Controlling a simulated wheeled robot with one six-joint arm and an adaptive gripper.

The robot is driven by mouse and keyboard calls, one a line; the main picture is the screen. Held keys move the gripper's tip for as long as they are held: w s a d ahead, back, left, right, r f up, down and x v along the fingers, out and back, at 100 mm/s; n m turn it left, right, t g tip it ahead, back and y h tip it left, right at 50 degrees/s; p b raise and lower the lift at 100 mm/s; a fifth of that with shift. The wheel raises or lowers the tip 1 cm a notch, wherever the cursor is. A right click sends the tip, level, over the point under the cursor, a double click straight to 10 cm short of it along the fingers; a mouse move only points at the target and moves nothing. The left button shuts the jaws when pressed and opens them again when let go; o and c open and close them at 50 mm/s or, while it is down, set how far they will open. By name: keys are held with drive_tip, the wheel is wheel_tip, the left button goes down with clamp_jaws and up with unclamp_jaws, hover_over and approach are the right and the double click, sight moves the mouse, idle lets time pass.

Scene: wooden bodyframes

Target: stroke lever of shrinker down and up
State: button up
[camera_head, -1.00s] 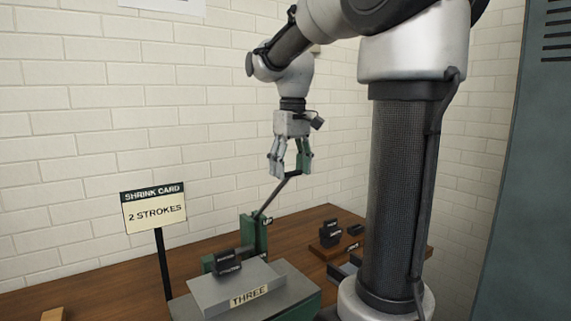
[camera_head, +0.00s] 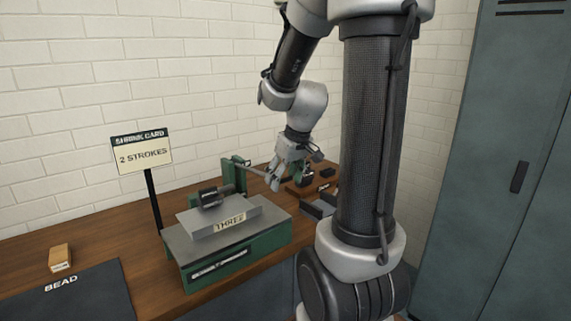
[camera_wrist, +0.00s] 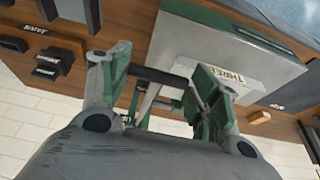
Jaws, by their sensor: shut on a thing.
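The shrinker has a green upright post (camera_head: 232,174) at the back of the bench. Its thin lever (camera_head: 254,170) reaches right from the post, close to level, to my gripper (camera_head: 275,178). My gripper is shut on the lever's end, low above the bench. In the wrist view, the dark lever handle (camera_wrist: 160,78) lies between the fingers of my gripper (camera_wrist: 160,85). The fingers partly hide the handle.
A grey block labelled THREE (camera_head: 228,222) sits on a green case (camera_head: 245,262) before the shrinker. A card reading 2 STROKES (camera_head: 142,154) stands left. Dark blocks lie behind my arm on the right. A green locker (camera_head: 480,180) stands right.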

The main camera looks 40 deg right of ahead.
drive_tip(key=shift+s+f, duration=0.35)
drive_tip(key=shift+f, duration=0.35)
drive_tip(key=o, duration=1.5)
drive_tip(key=shift+c, duration=0.2)
drive_tip(key=shift+w, duration=0.1)
drive_tip(key=shift+r, duration=0.1)
drive_tip(key=v, duration=1.2)
drive_tip(key=shift+w, duration=0.1)
